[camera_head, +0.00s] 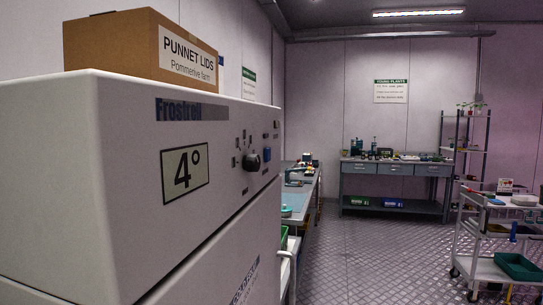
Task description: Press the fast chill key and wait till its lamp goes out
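A white Frostroll cooling cabinet (55,190) fills the left of the head view, close to me. Small marks sit above the key, too small to read. I cannot tell from the lettering which control is the fast chill key, or whether a lamp is lit. My gripper is not in view.
A cardboard box labelled Punnet Lids (110,42) sits on the cabinet. A bench (300,190) stands beyond it. A workbench (395,168) is at the back wall. A wheeled cart (480,268) with a green tray (518,267) stands right. The metal floor (375,260) between is clear.

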